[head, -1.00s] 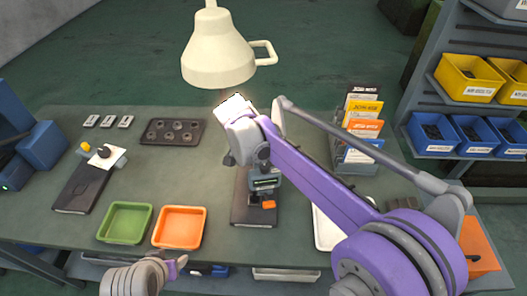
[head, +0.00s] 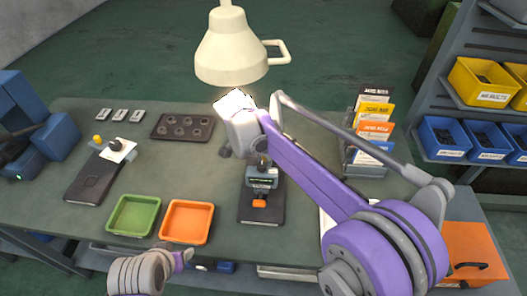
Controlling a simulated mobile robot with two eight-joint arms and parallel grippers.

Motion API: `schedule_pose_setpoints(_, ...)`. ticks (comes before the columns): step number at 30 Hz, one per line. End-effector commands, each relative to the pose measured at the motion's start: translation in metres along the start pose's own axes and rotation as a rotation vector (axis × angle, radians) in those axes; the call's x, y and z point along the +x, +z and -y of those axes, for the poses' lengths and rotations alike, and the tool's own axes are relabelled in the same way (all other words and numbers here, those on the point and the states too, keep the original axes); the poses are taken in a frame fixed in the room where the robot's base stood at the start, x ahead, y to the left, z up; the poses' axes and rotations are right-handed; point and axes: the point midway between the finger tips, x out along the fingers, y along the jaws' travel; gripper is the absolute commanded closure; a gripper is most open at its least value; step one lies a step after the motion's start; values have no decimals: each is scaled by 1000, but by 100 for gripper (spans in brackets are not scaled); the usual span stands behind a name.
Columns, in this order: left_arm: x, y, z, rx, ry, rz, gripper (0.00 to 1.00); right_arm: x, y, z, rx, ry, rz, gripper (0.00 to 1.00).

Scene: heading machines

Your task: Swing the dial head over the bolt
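The dial head (head: 262,178) is a grey gauge with a dark display and an orange tip (head: 259,203) at its lower end. It stands over a black base plate (head: 262,216) in the middle of the bench. My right arm crosses in front and hides the top of the stand. My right gripper (head: 236,128) is behind and left of the dial head's top; its fingers are mostly hidden by its own wrist. I cannot make out a bolt under the head. My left gripper (head: 184,258) is low at the bench's front edge, away from the gauge, and its fingers are unclear.
A green tray (head: 134,216) and an orange tray (head: 187,222) lie left of the base. A dark holed block (head: 183,127) lies behind them. A lamp (head: 231,48) hangs above. A card rack (head: 370,150) stands right. A second black stand (head: 96,178) is at left.

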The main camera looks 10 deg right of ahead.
Motion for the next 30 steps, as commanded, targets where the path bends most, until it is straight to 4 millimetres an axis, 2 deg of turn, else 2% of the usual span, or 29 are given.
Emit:
schedule_pose_setpoints(1,0,0,0,0,0,0,38,0,1,0,-1,-1,1,65)
schedule_pose_setpoints(5,0,0,0,0,0,0,38,0,0,0,-1,-1,1,43)
schedule_pose_setpoints(13,0,0,0,0,0,0,38,0,0,0,-1,-1,0,43)
schedule_pose_setpoints(17,0,0,0,0,0,0,38,-8,0,0,-2,-1,0,43)
schedule_pose_setpoints(20,-1,-1,0,0,0,-1,38,-22,0,0,-3,-2,0,43)
schedule_pose_setpoints(24,-2,-2,0,0,0,-2,38,-55,0,0,-4,-2,0,43)
schedule_pose_setpoints(30,6,8,0,0,0,8,38,-69,52,0,-8,-2,2,43)
